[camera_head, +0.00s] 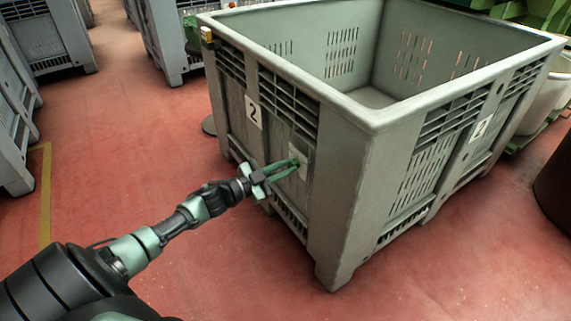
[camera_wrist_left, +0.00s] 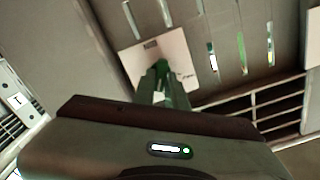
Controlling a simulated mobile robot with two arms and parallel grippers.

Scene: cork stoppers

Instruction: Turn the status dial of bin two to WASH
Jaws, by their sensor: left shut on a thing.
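Bin two is a large grey crate (camera_head: 342,190) with slotted walls, open at the top and empty where I see inside. A white label with a black 2 (camera_head: 253,112) is on its left-facing wall, and another is on the right-facing wall. A pale plate (camera_head: 302,172) is on the left-facing wall; it also shows in the wrist view (camera_wrist_left: 182,52). My left gripper (camera_head: 296,163) reaches this plate, its green fingers (camera_wrist_left: 163,82) shut on the status dial in front of it. The fingers hide the dial, so its setting cannot be read. My right gripper is out of view.
More grey crates (camera_head: 35,45) stand at the back and left. A brown cylinder (camera_head: 556,190) and a pale tub (camera_head: 545,103) are at the right. The red floor (camera_head: 125,130) left of the bin is mostly clear, with a yellow line (camera_head: 45,195).

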